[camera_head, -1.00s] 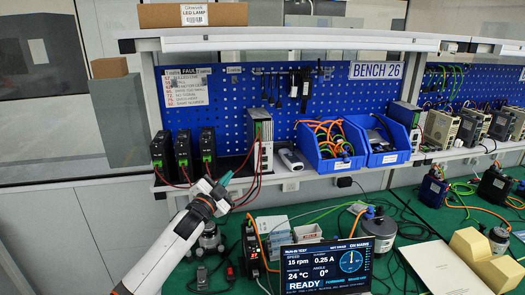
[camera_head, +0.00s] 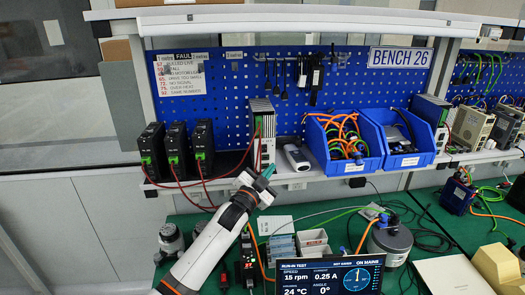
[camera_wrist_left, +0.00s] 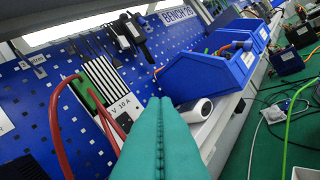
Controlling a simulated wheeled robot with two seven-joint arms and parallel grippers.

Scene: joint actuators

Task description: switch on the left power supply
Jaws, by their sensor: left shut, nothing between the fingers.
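A tall grey-white power supply (camera_head: 255,117) stands upright on the shelf, left of the blue bins. In the left wrist view its slotted, labelled side (camera_wrist_left: 103,82) reads "V 10 A", with a green connector and red wires beside it. My left gripper (camera_head: 268,172) has teal fingers, pressed together and empty. In the head view it appears just below the power supply's lower front. A similar grey unit (camera_head: 430,108) stands right of the bins. My right gripper is not in view.
Three black units (camera_head: 176,148) with green connectors and red wires stand left on the shelf. A white cylinder-ended device (camera_head: 296,157) lies right of the power supply. Blue bins (camera_head: 352,166) hold cables. A monitor (camera_head: 325,277) and white boxes stand on the green bench below.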

